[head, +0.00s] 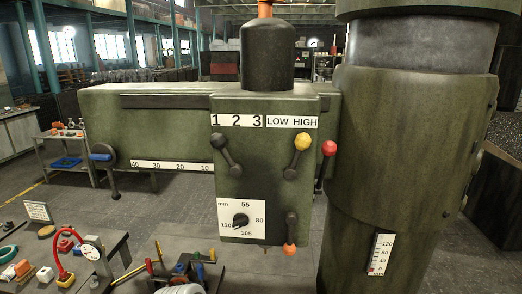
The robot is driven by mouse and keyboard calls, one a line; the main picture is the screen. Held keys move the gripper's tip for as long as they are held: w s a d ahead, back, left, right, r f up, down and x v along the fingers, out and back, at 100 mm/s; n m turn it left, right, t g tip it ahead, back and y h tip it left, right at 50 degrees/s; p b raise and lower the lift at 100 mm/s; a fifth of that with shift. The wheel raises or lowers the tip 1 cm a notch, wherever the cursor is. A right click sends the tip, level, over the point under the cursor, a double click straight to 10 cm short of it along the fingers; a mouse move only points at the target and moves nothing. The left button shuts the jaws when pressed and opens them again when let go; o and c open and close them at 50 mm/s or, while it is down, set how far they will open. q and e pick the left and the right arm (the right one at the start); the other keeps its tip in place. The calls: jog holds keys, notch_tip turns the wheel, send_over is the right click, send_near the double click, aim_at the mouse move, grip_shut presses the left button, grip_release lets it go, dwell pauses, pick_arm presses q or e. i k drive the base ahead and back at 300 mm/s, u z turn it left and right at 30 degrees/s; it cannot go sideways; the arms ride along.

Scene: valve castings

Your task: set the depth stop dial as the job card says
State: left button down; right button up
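The depth stop dial (240,220) is a small black knob on a white plate (256,207) low on the green drill head's front. The plate reads mm, 55 at top, 80 at right, 105 at bottom and 130 at lower left. The knob seems to point left towards 130, but it is too small to be sure. A small white card (38,211) with writing stands on the bench at lower left; it may be the job card, and its text is unreadable. Neither of my grippers is in view.
Levers with black (226,155), yellow (299,147), red (326,160) and orange (289,233) parts stick out around the dial. The thick green column (405,150) stands at right. Tools clutter the bench (120,262) below left. Open floor shows at left.

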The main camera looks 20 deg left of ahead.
aim_at(240, 220)
jog(key=u, duration=0.45)
jog(key=k, duration=0.55)
jog(key=u, duration=1.85)
jog(key=i, duration=0.8)
jog(key=u, duration=0.4)
jog(key=i, duration=1.15)
jog(key=z, duration=0.75)
